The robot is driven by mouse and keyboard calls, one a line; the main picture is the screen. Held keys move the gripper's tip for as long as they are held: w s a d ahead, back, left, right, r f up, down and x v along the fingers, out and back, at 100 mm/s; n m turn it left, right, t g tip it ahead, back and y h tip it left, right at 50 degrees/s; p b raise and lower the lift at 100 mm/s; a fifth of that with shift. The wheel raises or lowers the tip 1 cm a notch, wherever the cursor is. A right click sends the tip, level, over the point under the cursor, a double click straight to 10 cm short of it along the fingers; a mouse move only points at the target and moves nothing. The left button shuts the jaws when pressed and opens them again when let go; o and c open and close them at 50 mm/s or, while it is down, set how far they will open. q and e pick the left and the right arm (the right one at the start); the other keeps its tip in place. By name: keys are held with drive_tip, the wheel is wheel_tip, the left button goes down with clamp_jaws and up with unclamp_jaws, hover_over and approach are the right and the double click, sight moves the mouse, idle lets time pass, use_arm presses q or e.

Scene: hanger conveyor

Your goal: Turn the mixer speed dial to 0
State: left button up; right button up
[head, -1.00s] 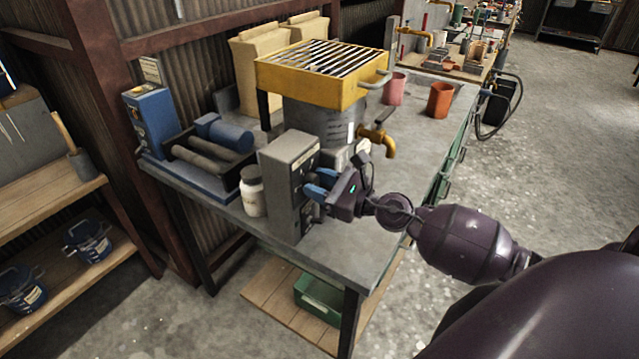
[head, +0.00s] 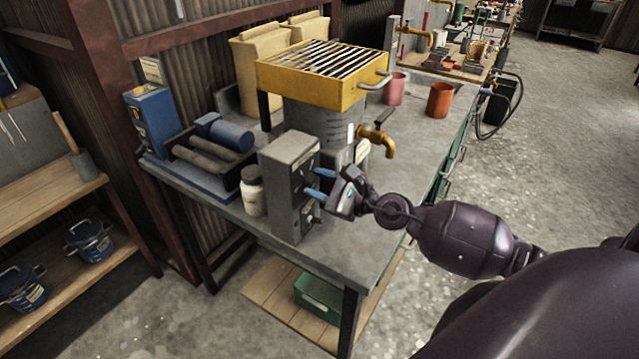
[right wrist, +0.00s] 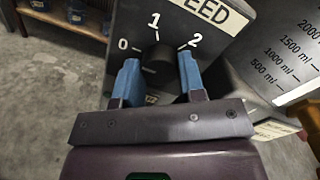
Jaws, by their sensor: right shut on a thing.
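The mixer speed dial is a dark round knob (right wrist: 157,66) on the grey control box (head: 284,162), under a label ending in "EED" with marks 0, 1 and 2. The 0 is at its left, the 1 above it and the 2 at its right. My right gripper (right wrist: 158,72) has one blue finger on each side of the dial and is shut on it. In the head view my right gripper (head: 312,182) is at the box's front face, and the dial is hard to make out there. I cannot tell which mark the dial points to. My left gripper is not in view.
A yellow-topped mixer drum (head: 308,118) with a brass tap (head: 383,140) stands behind the box. A white jar (head: 252,192) is close at the box's left. Red cups (head: 440,100) stand farther back. The bench (head: 370,245) is clear in front.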

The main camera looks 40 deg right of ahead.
drive_tip(key=o, duration=0.9)
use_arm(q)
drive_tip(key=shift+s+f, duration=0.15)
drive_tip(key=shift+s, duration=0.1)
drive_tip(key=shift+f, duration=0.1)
use_arm(e)
drive_tip(key=shift+s, duration=0.1)
